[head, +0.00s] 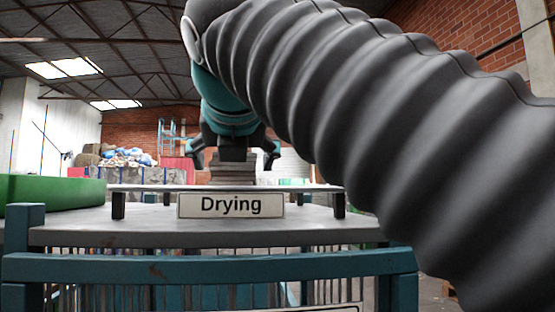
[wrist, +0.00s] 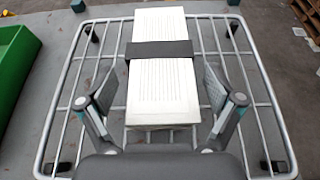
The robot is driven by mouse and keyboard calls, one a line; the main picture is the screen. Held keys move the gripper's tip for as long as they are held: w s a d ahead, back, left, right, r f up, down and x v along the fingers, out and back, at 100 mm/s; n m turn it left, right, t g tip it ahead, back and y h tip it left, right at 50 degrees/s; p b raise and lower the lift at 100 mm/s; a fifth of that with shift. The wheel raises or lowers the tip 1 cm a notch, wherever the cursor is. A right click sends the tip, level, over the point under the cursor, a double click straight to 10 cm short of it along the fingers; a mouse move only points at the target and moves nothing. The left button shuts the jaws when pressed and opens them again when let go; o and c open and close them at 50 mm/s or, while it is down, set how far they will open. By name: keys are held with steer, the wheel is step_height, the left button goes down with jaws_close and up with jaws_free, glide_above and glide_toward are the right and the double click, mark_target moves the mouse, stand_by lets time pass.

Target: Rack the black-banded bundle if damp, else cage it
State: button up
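The black-banded bundle (wrist: 162,85) is a white, flat stack of sheets with a dark band (wrist: 160,50) across it. It lies on the wire rack (wrist: 62,113), which carries a "Drying" sign (head: 232,205) in the head view. There the bundle (head: 233,172) shows greyish, seen edge-on at rack height. My gripper (wrist: 160,92) is open around the bundle, one finger on each side. A gap shows at the left finger; the right finger is closer to the bundle's edge. In the head view my gripper (head: 234,157) points down over the rack. I cannot tell dampness from its look.
A teal-framed barred structure (head: 210,268) stands in front of and below the rack's grey top. A green container (head: 55,190) is at the left, also in the wrist view (wrist: 15,65). A wooden pallet (wrist: 308,18) lies on the floor at the far right. My arm covers the head view's right side.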

stand_by(0.3)
steer(key=shift+v, duration=3.75)
